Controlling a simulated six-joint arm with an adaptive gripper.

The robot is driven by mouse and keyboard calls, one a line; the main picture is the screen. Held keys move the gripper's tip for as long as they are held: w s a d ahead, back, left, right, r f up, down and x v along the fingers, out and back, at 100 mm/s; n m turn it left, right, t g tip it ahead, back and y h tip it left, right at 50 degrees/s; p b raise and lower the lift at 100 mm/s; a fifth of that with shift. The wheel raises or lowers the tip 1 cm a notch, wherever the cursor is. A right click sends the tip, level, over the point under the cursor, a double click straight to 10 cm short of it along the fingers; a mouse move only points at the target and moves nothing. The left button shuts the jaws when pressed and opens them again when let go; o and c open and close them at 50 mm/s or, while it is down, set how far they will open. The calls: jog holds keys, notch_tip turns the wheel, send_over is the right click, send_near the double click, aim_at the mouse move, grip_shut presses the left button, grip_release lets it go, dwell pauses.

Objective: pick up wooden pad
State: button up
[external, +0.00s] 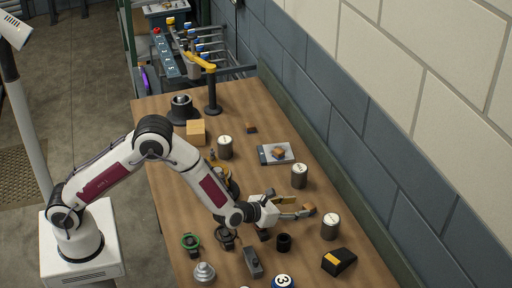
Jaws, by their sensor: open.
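My gripper (292,207) is open and reaches right over the table from the white arm. A small tan wooden piece (309,208) shows at its fingertips; I cannot tell whether the fingers touch it. Other wood-coloured pieces are in view: a larger light block (196,132) at the back left, a small dark brown block (251,128) near the back, and a small brown block (278,153) on a grey-and-white flat device. I cannot tell for certain which one is the wooden pad. Part of the table near the gripper is hidden by the arm.
Grey cans (299,176) stand around the gripper, one (330,226) just right of it. A black cup (284,242) and a black-and-yellow block (339,261) are in front. A yellow-topped stand (213,90) rises at the back. The wall borders the table's right side.

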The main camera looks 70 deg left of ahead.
aim_at(309, 205)
jog(key=shift+w+a, duration=0.1)
jog(key=shift+x, duration=1.2)
jog(key=shift+w, duration=0.1)
jog(key=shift+x, duration=2.5)
jog(key=c, duration=1.1)
